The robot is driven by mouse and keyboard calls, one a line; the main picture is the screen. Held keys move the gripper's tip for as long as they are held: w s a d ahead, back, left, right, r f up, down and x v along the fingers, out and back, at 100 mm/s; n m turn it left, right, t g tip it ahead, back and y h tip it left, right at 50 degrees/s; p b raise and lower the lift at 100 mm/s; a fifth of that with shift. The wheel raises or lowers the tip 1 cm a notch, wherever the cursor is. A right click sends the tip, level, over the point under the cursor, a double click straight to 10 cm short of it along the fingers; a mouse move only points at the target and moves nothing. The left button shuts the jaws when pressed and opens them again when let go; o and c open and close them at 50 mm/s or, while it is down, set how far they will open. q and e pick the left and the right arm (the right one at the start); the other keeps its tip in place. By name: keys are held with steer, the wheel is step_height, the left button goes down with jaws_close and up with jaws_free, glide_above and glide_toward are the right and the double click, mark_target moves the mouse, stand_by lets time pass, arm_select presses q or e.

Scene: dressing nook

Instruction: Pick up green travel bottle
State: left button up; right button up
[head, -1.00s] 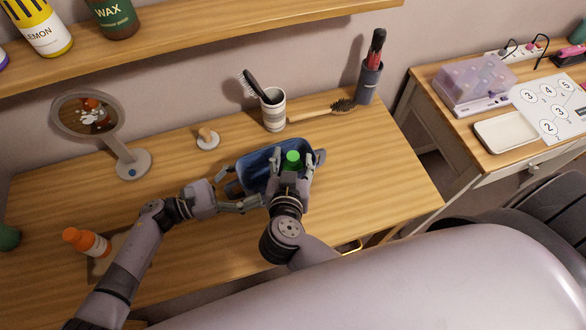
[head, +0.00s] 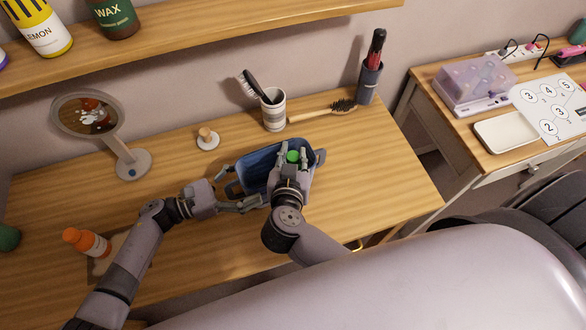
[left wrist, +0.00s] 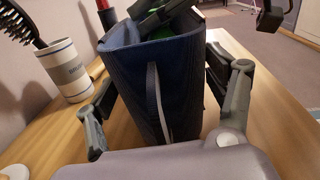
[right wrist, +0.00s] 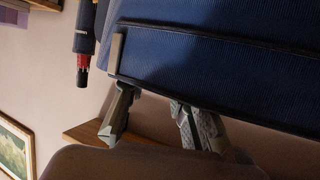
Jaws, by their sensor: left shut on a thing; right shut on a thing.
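The green travel bottle shows its green cap (head: 292,156) inside the blue bag (head: 258,160) on the wooden desk; its body is mostly hidden. My right gripper (head: 291,153) reaches down into the bag from above, its fingers shut on the bottle. A patch of green also shows at the bag's top in the left wrist view. The right wrist view shows the bag's blue wall (right wrist: 220,60) close up, with the bottle hidden.
A round mirror (head: 88,115) and an orange-capped bottle (head: 86,242) are at the left. The desk right of the bag is clear.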

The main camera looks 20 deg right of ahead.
jaws_close()
steer(key=shift+r, duration=0.1)
step_height(320, 180, up, 18)
stand_by(0.6)
arm_select(q)
steer(key=o, duration=1.3)
